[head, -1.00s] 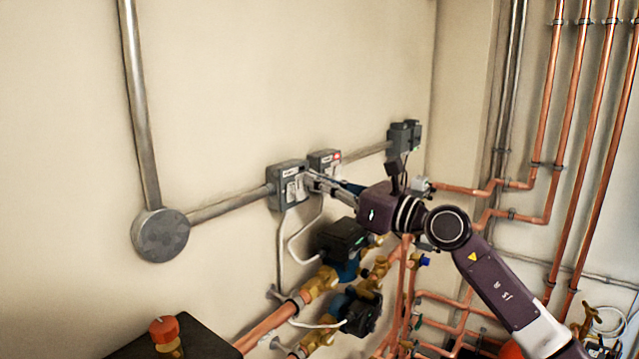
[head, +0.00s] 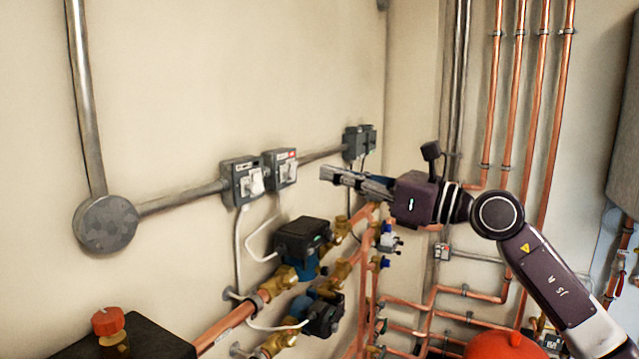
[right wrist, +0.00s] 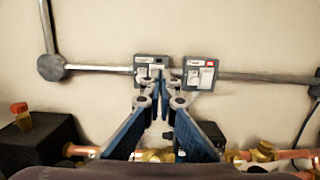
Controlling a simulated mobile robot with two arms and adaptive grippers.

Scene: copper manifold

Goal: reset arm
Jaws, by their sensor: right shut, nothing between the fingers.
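My right gripper (head: 324,173) is shut and empty. It points left in the head view, in the air in front of the wall and apart from the switch boxes. A grey switch box (head: 242,181) with a white switch is on the wall left of the gripper. A second grey switch box (head: 282,169) with a red mark is just right of the first. In the right wrist view the gripper's fingers (right wrist: 157,72) overlap the lower part of the left switch box (right wrist: 143,60), and the red-marked switch box (right wrist: 201,73) shows clear of them. My left gripper is out of view.
Black pumps (head: 302,238) with brass fittings and copper pipes lie below the boxes. Vertical copper pipes (head: 540,100) line the right wall. A black box (head: 130,342) with a red-capped fitting (head: 108,322) is at lower left. The upper wall is bare.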

